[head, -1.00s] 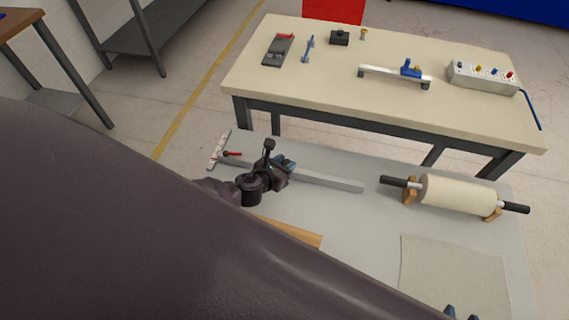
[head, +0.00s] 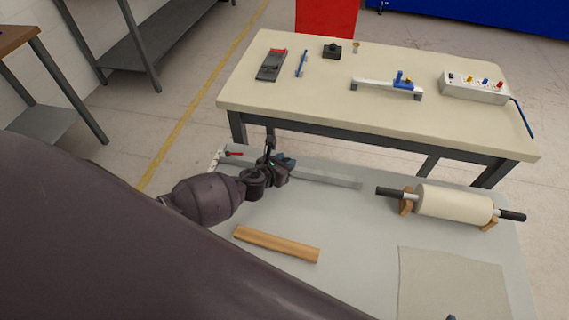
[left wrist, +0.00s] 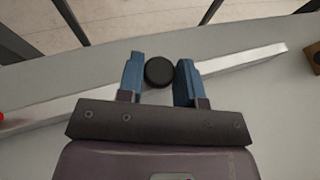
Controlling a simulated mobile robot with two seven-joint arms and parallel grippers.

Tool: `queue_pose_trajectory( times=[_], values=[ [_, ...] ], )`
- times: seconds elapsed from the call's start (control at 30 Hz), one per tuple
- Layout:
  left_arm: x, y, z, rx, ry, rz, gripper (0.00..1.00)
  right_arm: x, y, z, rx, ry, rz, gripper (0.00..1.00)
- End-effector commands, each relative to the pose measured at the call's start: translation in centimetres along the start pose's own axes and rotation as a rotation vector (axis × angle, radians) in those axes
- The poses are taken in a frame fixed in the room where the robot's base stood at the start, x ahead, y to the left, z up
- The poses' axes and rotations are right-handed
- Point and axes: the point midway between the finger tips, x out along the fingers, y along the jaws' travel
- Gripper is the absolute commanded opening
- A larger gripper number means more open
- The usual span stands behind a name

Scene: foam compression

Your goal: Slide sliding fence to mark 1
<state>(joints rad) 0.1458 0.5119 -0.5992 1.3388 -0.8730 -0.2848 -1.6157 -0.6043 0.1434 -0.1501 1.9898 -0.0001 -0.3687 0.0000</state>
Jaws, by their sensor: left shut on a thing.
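A long pale grey bar, apparently the sliding fence (head: 330,179), lies along the far side of the near table. My left gripper (head: 284,162) is over its middle in the head view. In the left wrist view, the blue fingers of my left gripper (left wrist: 159,75) are shut on a round black knob (left wrist: 159,71) standing at the bar (left wrist: 240,58). A white strip with small marks (head: 215,159) and a red lever (head: 233,153) are at the bar's left end. The mark numbers are too small to read. Only a blue tip of my right gripper (head: 451,318) shows at the bottom edge.
A wooden strip (head: 277,244) lies on the near table (head: 345,235). A cream roll with black handles (head: 454,203) rests on wooden supports at right, with a pale sheet (head: 453,284) in front. A second table (head: 335,94) with tools and a switch box (head: 475,87) stands behind.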

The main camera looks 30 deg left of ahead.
Motion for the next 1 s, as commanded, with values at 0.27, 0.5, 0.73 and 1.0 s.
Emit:
queue_pose_trajectory(
  times=[0.27, 0.5, 0.73, 1.0],
  values=[
    [0.0, 0.0, 0.0, 0.0, 0.0, 0.0, 0.56, -0.2, 0.0, 0.5, 0.001, -0.01, 0.001, 0.43],
    [-0.3, 0.0, 0.0, 0.0, 0.0, 0.0, 0.56, 0.0, 0.0, 0.0, 0.0, -0.002, 0.0, 0.43],
    [-3.3, 0.0, 0.0, 0.001, 0.002, -0.001, 0.56, -0.1, 0.0, -1.5, -0.001, 0.015, -0.002, 0.43],
    [-8.1, 0.0, 0.0, 0.0, 0.002, 0.0, 0.56, -0.5, 0.1, -2.0, -0.001, 0.017, -0.001, 0.43]
  ],
)
